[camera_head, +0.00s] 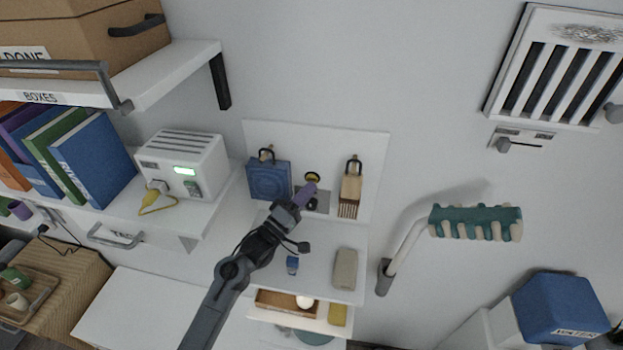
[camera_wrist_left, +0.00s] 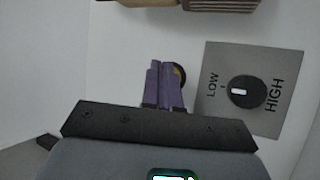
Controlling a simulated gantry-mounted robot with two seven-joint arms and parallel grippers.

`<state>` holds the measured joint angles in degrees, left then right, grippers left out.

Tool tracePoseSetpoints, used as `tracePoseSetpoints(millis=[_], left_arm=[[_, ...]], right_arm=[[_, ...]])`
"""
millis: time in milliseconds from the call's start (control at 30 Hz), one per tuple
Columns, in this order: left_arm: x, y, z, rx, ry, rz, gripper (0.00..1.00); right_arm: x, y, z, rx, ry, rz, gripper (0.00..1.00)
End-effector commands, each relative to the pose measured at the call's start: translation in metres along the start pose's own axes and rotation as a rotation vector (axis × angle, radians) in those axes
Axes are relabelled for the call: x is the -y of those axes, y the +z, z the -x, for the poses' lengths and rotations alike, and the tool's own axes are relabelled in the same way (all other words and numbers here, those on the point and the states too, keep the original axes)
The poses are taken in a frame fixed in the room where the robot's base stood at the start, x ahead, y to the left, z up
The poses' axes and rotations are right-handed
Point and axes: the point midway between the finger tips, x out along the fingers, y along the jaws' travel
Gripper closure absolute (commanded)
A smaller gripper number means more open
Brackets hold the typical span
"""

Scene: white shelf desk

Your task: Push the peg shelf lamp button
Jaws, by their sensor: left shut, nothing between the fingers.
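A round yellow and black button (camera_head: 313,177) is on the white pegboard panel (camera_head: 318,137) at the back of the shelf. In the left wrist view the button (camera_wrist_left: 181,73) is mostly hidden behind my purple fingers. My left gripper (camera_head: 307,191) is shut and empty, its fingertips just in front of and slightly below the button in the head view. I cannot tell whether they touch it. In the left wrist view the shut fingers (camera_wrist_left: 164,80) point at the panel. My right gripper is not in view.
A grey plate with a black LOW/HIGH knob (camera_wrist_left: 244,91) is right beside the fingers. A blue hanging item (camera_head: 269,180) and a wooden brush-like item (camera_head: 350,190) flank the button. A grey block (camera_head: 345,268) and small blue object (camera_head: 292,264) lie on the shelf below.

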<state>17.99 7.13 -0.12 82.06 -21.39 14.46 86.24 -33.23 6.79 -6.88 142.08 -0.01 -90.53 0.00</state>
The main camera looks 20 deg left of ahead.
Motion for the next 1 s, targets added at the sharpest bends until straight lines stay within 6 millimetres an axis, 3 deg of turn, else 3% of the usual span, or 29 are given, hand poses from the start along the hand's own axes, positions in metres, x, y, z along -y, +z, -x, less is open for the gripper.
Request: tracePoseSetpoints(millis=[267, 600, 1000], left_arm=[[-0.014, 0.011, 0.02, 0.0, -0.002, 0.003, 1.0], [-0.023, 0.023, 0.043, 0.0, -0.001, 0.001, 1.0], [-0.024, 0.024, 0.045, 0.0, 0.0, 0.001, 1.0]], right_arm=[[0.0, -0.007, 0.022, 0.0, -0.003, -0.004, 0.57], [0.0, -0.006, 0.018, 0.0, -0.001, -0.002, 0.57], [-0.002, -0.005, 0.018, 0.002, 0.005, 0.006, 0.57]])
